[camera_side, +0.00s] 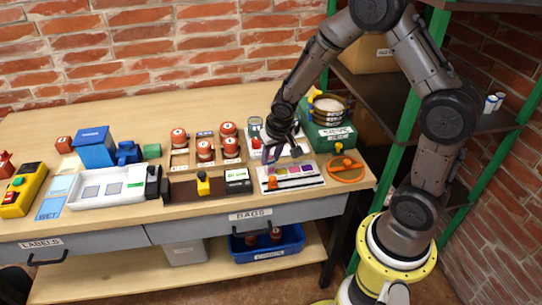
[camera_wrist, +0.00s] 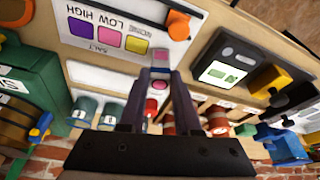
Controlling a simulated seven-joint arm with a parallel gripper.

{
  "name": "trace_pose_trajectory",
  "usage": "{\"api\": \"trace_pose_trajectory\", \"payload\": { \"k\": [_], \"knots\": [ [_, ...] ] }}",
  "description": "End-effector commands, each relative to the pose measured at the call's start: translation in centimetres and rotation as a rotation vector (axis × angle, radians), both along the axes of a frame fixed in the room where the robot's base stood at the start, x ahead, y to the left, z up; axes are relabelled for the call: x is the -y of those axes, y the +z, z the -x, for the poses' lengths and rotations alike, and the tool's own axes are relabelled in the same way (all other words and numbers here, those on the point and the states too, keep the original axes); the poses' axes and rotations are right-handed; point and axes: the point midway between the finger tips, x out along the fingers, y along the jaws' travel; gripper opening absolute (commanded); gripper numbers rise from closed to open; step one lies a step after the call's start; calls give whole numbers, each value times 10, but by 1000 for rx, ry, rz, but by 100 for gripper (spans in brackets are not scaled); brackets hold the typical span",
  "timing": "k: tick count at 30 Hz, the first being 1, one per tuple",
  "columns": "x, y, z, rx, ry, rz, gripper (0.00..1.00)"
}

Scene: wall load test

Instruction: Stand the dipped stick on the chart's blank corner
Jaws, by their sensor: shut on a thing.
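The chart (camera_side: 312,170) is a white card with a row of coloured squares, lying at the bench's front right. In the wrist view the chart (camera_wrist: 80,38) shows yellow, pink and purple squares and the words LOW, HIGH, SALT and NONE. My gripper (camera_side: 284,153) is just behind the chart, pointing down. In the wrist view my gripper (camera_wrist: 159,75) is shut on a small stick (camera_wrist: 161,57), pale with a pink part between the fingertips. Its lower end is hard to make out, and I cannot tell whether it touches anything. The chart's blank corner is not clear.
A black bar (camera_side: 297,183) lies along the chart's front. An orange ring-shaped tool (camera_side: 346,169) is to the right. A green box with a sieve (camera_side: 329,137) stands behind. Red-capped jars (camera_side: 205,150) and a labelled device (camera_side: 238,181) are to the left.

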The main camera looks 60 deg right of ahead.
Motion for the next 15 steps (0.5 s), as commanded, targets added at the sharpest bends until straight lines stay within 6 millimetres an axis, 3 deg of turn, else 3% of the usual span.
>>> {"api": "trace_pose_trajectory", "payload": {
  "k": [11, 12, 15],
  "knots": [
    [0, -2, 0, 1, -1, -1, 0],
    [0, -2, 0, 1, -1, -1, 35],
    [0, -2, 0, 1, -1, -1, 53]
  ]
}}
